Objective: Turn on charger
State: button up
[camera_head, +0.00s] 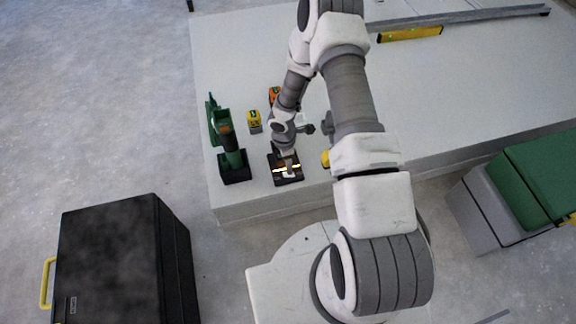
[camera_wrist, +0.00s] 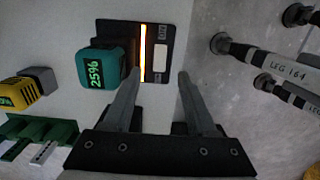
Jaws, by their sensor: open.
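The charger (camera_head: 287,180) is a flat black unit near the front edge of the bench, with a glowing yellow-orange strip. In the wrist view the charger (camera_wrist: 150,28) shows the lit strip, a pale rectangular patch and small labels too small to read. A teal battery (camera_wrist: 96,66) with a green "25%" display sits at its left side, overlapping its edge. My gripper (camera_wrist: 159,74) is open and empty, its two fingers spread on either side of the charger's near part. In the head view my gripper (camera_head: 288,163) is over the charger and hides part of it.
A green drill (camera_head: 230,158) stands left of the charger. A yellow block-like battery (camera_head: 254,121) and an orange item (camera_head: 273,95) lie behind. A yellow level (camera_head: 410,34) is at the back. A black case (camera_head: 110,255) stands on the floor at left, a green-lidded box (camera_head: 535,175) at right.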

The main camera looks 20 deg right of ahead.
notch_tip(320, 180, up, 11)
jog(key=p, duration=0.3)
jog(key=shift+a, duration=0.35)
jog(key=s+d+r+m+t+h, duration=0.15)
jog(key=r+m, duration=0.25)
jog(key=r, duration=0.9)
jog(key=d+r+m+t+h, duration=0.1)
jog(key=d+r+m, duration=0.25)
jog(key=r, duration=0.95)
jog(key=s+a+r+m+t+y, duration=0.35)
jog(key=s+r+m, duration=0.75)
jog(key=s+r, duration=0.75)
notch_tip(320, 180, up, 16)
jog(key=p, duration=1.7)
jog(key=shift+s+a, duration=0.25)
jog(key=shift+a, duration=0.1)
